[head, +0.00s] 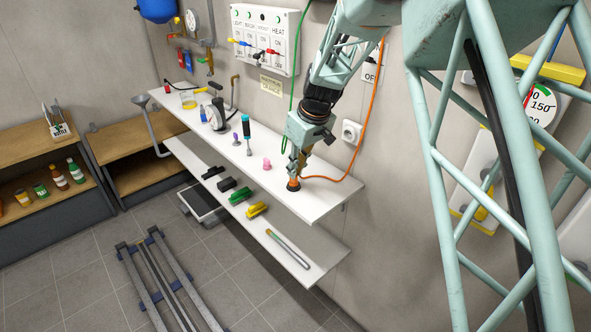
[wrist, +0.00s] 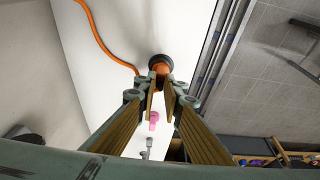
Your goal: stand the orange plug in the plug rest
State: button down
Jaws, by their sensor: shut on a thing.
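The orange plug (head: 293,184) is at the right part of the white upper shelf, at the tip of my gripper (head: 295,173). In the wrist view the orange plug (wrist: 160,69) shows just beyond the fingertips (wrist: 160,82), with a dark round part around its far end. I cannot tell whether that dark part belongs to the plug or is the plug rest. My gripper points down and is shut on the plug. An orange cable (head: 375,105) runs from the plug to the right and up the wall; it also curves away in the wrist view (wrist: 97,33).
A lower shelf (head: 285,237) holds several coloured blocks. A white wall socket (head: 352,131) is at the right.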

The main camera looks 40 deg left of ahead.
jog(key=shift+f, duration=0.25)
jog(key=c, duration=2.7)
grip_release()
jog(key=shift+r, duration=0.15)
jog(key=shift+v, duration=5.9)
jog(key=shift+d, duration=0.1)
